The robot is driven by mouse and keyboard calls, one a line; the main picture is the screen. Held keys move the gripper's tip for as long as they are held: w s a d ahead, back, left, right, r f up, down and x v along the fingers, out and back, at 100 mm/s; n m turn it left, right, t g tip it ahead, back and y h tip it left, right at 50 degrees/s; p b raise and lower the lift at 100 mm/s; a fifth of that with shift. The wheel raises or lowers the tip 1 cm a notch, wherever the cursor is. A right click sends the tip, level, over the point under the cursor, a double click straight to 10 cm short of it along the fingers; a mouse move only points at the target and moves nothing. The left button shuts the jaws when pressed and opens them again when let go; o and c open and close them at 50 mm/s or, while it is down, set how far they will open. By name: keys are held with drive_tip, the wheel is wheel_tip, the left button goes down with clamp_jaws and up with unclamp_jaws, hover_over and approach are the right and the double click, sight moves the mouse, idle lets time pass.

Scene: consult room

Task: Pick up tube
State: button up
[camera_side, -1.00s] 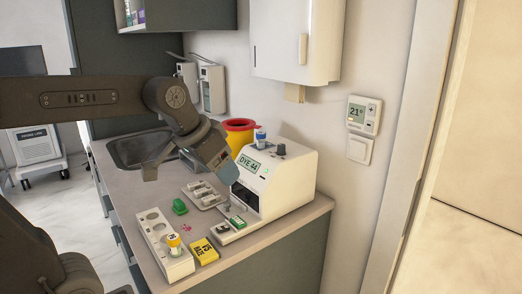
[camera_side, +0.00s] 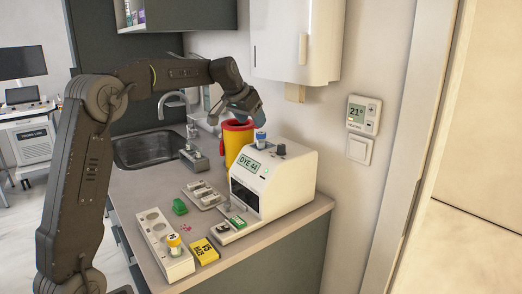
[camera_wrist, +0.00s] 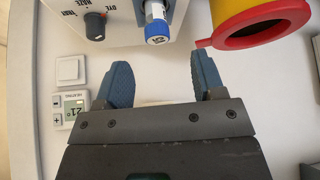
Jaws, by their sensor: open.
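A small tube with a blue cap (camera_side: 260,138) stands upright on top of the white dye machine (camera_side: 282,182). In the wrist view the same tube (camera_wrist: 157,27) shows beyond my fingertips, lined up between them, its blue cap towards me. My gripper (camera_side: 243,108) is open and empty above and behind the machine, near the yellow bin. In the wrist view my two blue-grey fingers (camera_wrist: 160,68) are spread wide and apart from the tube. A second container with a yellow cap (camera_side: 174,241) stands in the white rack (camera_side: 158,232) at the counter's front left.
The yellow bin with a red rim (camera_side: 238,148) stands right beside my gripper; its rim (camera_wrist: 262,25) is close to one finger. A wall cabinet (camera_side: 297,40) hangs above. A grey tray (camera_side: 203,195), green piece (camera_side: 180,207) and yellow box (camera_side: 204,251) lie on the counter.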

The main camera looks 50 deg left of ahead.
sight(260, 133)
drive_tip(key=x, duration=0.8)
drive_tip(key=shift+d+f, duration=0.1)
drive_tip(key=shift+d, duration=0.1)
drive_tip(key=shift+c, duration=0.4)
drive_tip(key=c, duration=1)
